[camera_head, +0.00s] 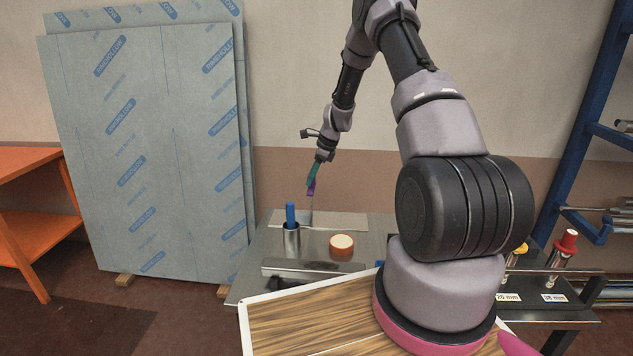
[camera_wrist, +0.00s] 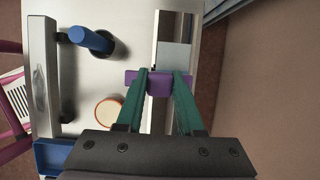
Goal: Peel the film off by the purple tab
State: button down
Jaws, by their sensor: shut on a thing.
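My gripper (camera_head: 314,178) is above the metal table, fingers pointing down. In the wrist view its green fingers (camera_wrist: 164,80) are shut on the purple tab (camera_wrist: 158,84). The tab also shows in the head view (camera_head: 311,189). A pale grey strip that looks like the film (camera_head: 307,206) hangs from the tab down toward a flat beige-edged piece (camera_head: 345,219) on the table. In the wrist view a pale grey patch (camera_wrist: 174,55) lies just beyond the tab, over that piece. I cannot tell how much film is still stuck down.
A metal bar (camera_head: 310,268) lies nearer. Large film-covered boards (camera_head: 140,150) lean at left. A wood-grain board (camera_head: 290,320) is in the foreground.

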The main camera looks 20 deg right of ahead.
jog(key=s+a+r, duration=0.1)
jog(key=a+r, duration=0.6)
jog(key=r, duration=0.1)
jog(key=shift+a+r, duration=0.35)
jog(key=shift+s, duration=0.1)
dwell(0.8)
